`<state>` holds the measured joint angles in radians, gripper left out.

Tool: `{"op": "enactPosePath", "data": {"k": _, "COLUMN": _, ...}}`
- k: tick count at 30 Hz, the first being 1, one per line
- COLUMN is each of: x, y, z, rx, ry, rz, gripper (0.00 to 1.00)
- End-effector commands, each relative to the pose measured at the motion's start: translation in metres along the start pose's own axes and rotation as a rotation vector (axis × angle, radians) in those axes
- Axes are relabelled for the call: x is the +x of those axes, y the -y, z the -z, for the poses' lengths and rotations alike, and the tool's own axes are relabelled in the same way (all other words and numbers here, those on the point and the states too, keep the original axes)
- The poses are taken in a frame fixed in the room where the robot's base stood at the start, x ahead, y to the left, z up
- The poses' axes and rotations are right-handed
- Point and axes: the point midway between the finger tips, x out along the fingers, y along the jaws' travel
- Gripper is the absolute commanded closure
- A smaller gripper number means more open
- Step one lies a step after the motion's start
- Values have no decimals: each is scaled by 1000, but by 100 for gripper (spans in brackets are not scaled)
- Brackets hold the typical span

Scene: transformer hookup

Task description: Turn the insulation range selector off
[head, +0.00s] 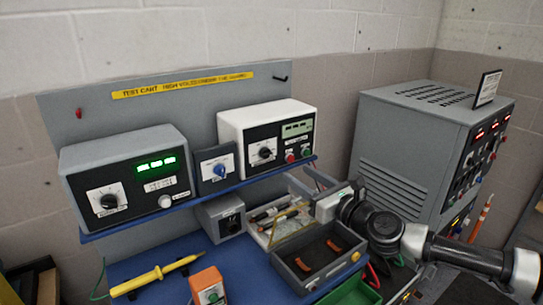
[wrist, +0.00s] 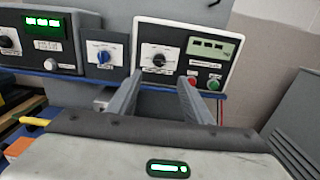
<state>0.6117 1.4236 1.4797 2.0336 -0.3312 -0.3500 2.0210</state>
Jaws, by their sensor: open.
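Three instruments with knobs stand on the blue shelf; their labels are too small to read, so I cannot be sure which is the insulation range selector. The white-cased tester (head: 266,140) at the right has a black dial (head: 265,153) with a pale pointer, also seen in the wrist view (wrist: 159,60). Beside it is a small grey box with a blue knob (head: 219,171). The grey meter (head: 128,177) at the left has a black dial (head: 108,201). My gripper (wrist: 160,77) is open and empty, its fingers below and either side of the tester's dial, apart from it.
The tester has a red button (head: 290,158) and a green button (head: 305,152) right of its dial. A large grey cabinet (head: 410,150) stands at right.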

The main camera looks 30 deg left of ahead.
Motion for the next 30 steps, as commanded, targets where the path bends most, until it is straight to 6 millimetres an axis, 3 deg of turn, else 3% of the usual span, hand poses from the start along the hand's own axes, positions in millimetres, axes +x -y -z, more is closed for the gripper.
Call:
{"op": "enactPosePath", "data": {"k": 3, "x": 29, "y": -2, "z": -2, "rx": -3, "ry": -1, "rz": -4, "gripper": 54}}
{"op": "enactPosePath", "data": {"k": 15, "x": 111, "y": -3, "z": -1, "rx": -4, "ry": -2, "rz": -4, "gripper": 54}}
{"op": "enactPosePath", "data": {"k": 21, "x": 134, "y": -2, "z": 0, "rx": -3, "ry": -2, "rz": -3, "gripper": 54}}
{"op": "enactPosePath", "data": {"k": 30, "x": 139, "y": -1, "z": 1, "rx": -3, "ry": -2, "rz": -2, "gripper": 54}}
